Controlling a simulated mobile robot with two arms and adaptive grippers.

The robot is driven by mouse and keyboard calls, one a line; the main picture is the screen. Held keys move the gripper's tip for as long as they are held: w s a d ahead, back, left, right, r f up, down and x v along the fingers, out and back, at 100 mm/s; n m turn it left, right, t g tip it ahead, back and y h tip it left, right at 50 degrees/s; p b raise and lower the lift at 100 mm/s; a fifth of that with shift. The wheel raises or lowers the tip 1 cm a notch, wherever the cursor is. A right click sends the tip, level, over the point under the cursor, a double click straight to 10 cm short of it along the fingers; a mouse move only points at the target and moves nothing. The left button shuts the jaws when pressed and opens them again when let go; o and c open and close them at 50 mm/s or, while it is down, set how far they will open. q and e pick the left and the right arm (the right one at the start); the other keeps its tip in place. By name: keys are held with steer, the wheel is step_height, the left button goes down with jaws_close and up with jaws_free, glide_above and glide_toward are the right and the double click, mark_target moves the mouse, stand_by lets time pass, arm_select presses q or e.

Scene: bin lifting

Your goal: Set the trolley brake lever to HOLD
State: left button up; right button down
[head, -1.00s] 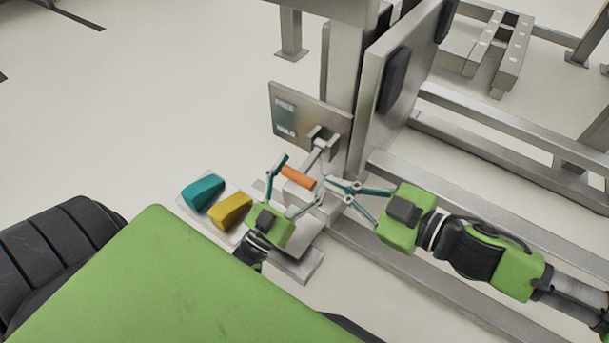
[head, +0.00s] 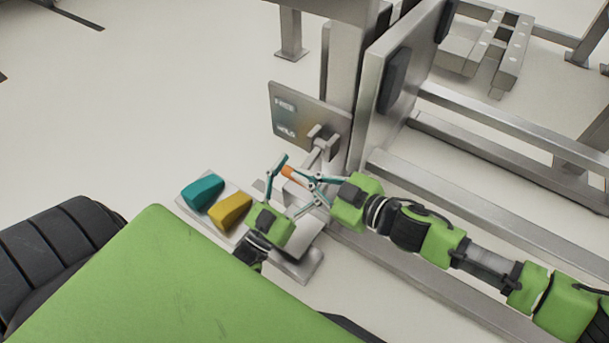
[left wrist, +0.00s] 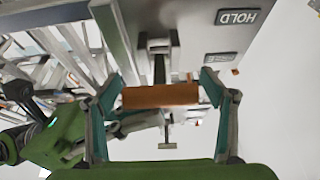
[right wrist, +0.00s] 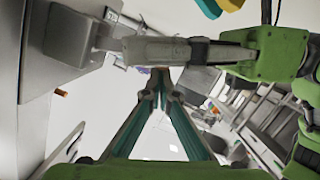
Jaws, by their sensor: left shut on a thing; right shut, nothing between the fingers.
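The brake lever has an orange handle (head: 289,173) and a grey arm (head: 313,157) running from a pivot by the plate (head: 306,117), which is labelled FREE above and HOLD below. My left gripper (head: 281,182) is shut on the orange handle. In the left wrist view the handle (left wrist: 160,95) lies crosswise between its fingers (left wrist: 160,112). My right gripper (head: 300,182) is shut and empty beside the handle, partly covering it.
A teal pedal (head: 203,191) and a yellow pedal (head: 231,212) sit on a metal base (head: 183,203) left of my left gripper. A steel post and upright panel (head: 372,130) stand behind the lever. Long metal rails (head: 500,145) run to the right.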

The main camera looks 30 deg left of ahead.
arm_select(q)
steer(key=shift+s+d+f, duration=0.15)
steer(key=shift+f, duration=0.3)
arm_select(e)
steer(key=shift+f, duration=0.1)
arm_select(q)
steer(key=shift+r, duration=0.15)
arm_select(e)
steer(key=shift+w+d+f+n, duration=0.1)
steer(key=shift+w+f+n, duration=0.15)
steer(key=shift+f, duration=0.55)
arm_select(q)
steer(key=o, duration=1.6)
arm_select(e)
steer(key=shift+f, duration=0.1)
arm_select(q)
steer(key=shift+r, duration=0.15)
arm_select(e)
steer(key=shift+s+r, duration=0.1)
steer(key=shift+r, duration=0.1)
